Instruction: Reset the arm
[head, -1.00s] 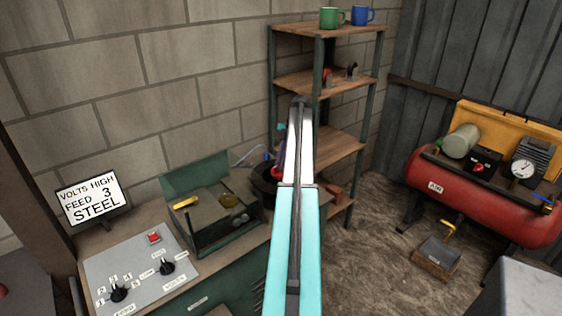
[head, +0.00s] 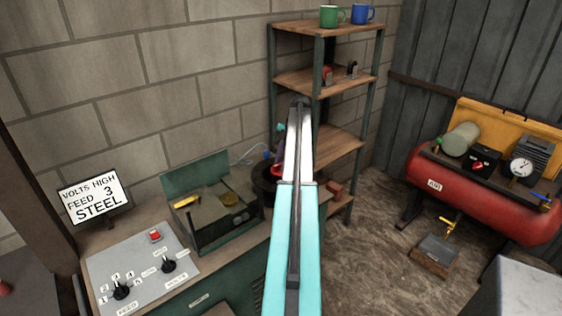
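My arm, with teal and white links, rises from the bottom middle of the head view to a dark joint in front of the wooden shelf unit (head: 297,29). My gripper is not visible; the arm hides whatever lies behind it. Small teal, blue and red bits show just left of the arm's upper part, too small to make out. I see nothing held.
At left, a bench carries a control panel (head: 140,262) with knobs and a red button, a sign (head: 93,199) and a green open box (head: 193,175). Green (head: 329,16) and blue (head: 362,14) mugs stand on the shelf.

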